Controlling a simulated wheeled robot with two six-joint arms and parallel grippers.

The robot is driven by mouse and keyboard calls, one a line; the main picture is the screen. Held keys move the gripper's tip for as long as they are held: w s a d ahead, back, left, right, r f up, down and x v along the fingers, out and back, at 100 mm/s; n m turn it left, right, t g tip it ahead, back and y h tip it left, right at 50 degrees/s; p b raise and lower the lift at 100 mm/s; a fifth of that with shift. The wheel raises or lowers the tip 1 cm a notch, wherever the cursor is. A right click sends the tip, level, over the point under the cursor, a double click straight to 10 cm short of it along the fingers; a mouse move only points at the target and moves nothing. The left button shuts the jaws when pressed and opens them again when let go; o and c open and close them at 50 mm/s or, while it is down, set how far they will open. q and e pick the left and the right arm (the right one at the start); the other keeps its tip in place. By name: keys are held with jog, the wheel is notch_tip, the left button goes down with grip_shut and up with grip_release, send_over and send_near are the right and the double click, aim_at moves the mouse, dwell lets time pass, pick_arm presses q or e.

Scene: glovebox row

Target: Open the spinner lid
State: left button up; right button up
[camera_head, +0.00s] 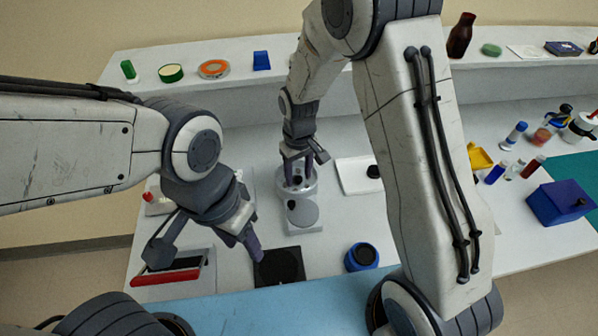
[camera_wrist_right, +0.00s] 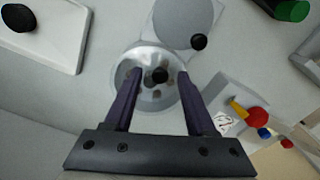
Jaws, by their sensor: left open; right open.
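The spinner (camera_head: 309,189) is a round pale metallic unit in the middle of the bench. In the right wrist view its round top (camera_wrist_right: 135,60) shows a black knob (camera_wrist_right: 160,75) at the centre with a ring of dark spots around it. I cannot tell whether a clear lid covers them. My right gripper (camera_head: 297,178) is over the spinner, pointing down. In the wrist view its two purple fingers (camera_wrist_right: 157,78) are apart, one on each side of the knob, with visible gaps. My left gripper (camera_head: 246,238) is open and empty, above the front left of the bench.
A grey unit with a round plate (camera_head: 303,213) stands just in front of the spinner. A black pad (camera_head: 279,267), a blue round container (camera_head: 361,257) and a red-edged tray (camera_head: 172,276) are near the front. A white plate (camera_head: 355,178) lies right; a blue box (camera_head: 560,203) is further right.

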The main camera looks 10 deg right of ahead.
grip_shut()
dwell(1.4)
